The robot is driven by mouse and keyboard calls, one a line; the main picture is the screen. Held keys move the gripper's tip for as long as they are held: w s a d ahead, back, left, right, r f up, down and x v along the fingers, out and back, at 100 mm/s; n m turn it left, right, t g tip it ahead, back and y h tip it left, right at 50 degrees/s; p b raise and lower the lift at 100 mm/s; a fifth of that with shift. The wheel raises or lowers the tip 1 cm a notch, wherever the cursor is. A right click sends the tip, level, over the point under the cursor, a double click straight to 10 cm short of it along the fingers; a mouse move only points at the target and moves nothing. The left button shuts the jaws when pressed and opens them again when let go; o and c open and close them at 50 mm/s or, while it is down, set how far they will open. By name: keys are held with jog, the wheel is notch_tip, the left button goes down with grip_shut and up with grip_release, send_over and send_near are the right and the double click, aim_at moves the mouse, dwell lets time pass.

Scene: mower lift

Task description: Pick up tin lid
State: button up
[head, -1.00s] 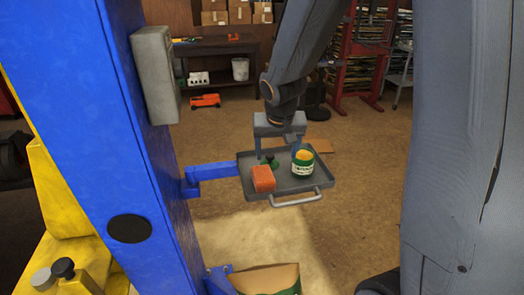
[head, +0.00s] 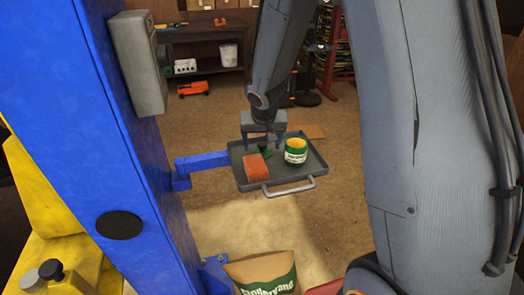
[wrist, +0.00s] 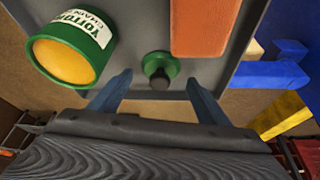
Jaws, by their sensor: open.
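The tin lid (head: 264,153) is a small green disc with a dark knob, lying on the grey tray (head: 310,173) behind the orange block. In the wrist view the lid (wrist: 151,61) shows whole, knob towards me. My gripper (head: 263,142) is open and empty at the tray's far side. In the wrist view its two fingertips (wrist: 158,80) stand either side of the lid's knob, apart from it. How high they are above the tray is hard to tell. The open green and white tin (head: 296,151), yellow inside, stands right of the lid.
The orange block (head: 256,168) lies close to the lid. A blue arm (head: 203,163) joins the tray to the tall blue post (head: 95,110) at left. A brown and green bag (head: 262,275) is below the tray. The tray's right front is bare.

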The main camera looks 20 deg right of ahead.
jog(key=shift+w+f, duration=0.2)
jog(key=shift+f, duration=0.2)
jog(key=c, duration=1.1)
